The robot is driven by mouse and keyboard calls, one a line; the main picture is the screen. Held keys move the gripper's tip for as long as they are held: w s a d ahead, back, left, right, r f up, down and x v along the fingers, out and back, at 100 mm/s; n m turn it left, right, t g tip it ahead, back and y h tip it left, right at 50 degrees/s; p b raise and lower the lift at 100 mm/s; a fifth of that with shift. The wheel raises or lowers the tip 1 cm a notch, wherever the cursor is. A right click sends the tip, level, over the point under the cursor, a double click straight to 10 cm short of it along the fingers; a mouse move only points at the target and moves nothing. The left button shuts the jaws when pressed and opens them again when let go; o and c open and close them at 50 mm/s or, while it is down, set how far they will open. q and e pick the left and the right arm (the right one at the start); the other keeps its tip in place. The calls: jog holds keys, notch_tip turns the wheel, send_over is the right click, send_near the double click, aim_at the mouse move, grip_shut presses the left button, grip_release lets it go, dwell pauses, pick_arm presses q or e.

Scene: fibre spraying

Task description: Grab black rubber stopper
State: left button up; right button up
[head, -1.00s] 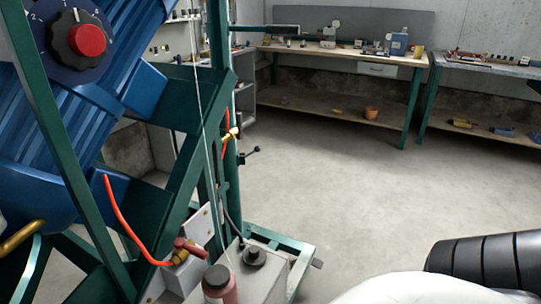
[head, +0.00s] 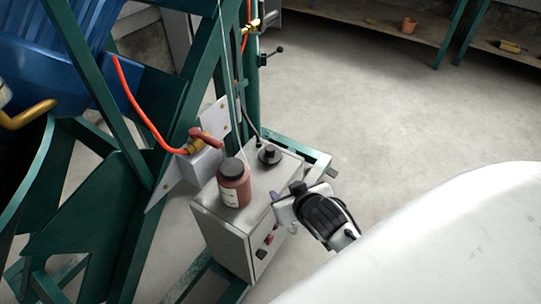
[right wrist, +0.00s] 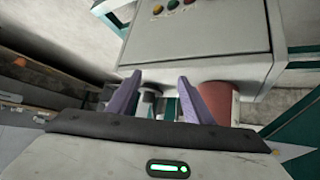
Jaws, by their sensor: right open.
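The black rubber stopper (head: 269,155) stands upright on a round dark base on top of the grey control box (head: 222,218) in the head view. A dark cylindrical shape (right wrist: 149,100), likely the stopper, shows partly between the fingers in the right wrist view. My right gripper (head: 284,197) is by the front right edge of the box, to the right of and nearer than the stopper. Its purple fingers (right wrist: 160,80) are apart, and it is not touching the stopper as far as I can see. My left gripper is out of view.
A red-brown bottle (head: 235,188) with a black lid stands on the box, left of the stopper; it also shows in the wrist view (right wrist: 219,101). A green frame with an orange hose (head: 138,108) rises behind and left. Open floor (head: 390,110) lies to the right.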

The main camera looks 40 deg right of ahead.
aim_at(271, 152)
jog(key=w+d+t, duration=0.1)
jog(key=w, duration=0.2)
jog(key=w+d+r+t, duration=0.1)
jog(key=w, duration=0.2)
jog(key=w+d+m+t, duration=0.1)
jog(key=w, duration=0.3)
jog(key=shift+d+r+t+h, duration=0.1)
jog(key=shift+r+t+h, duration=0.2)
jog(key=shift+t, duration=0.1)
jog(key=b+x, duration=0.1)
jog(key=x, duration=0.2)
jog(key=shift+w+d, duration=0.15)
jog(key=shift+w, duration=0.2)
jog(key=x, duration=0.2)
jog(key=b+x, duration=0.1)
jog(key=x, duration=0.2)
jog(key=shift+w+d, duration=0.25)
jog(key=shift+d, duration=0.05)
jog(key=shift+w+d, duration=0.1)
jog(key=shift+w, duration=0.2)
jog(key=c, duration=1.1)
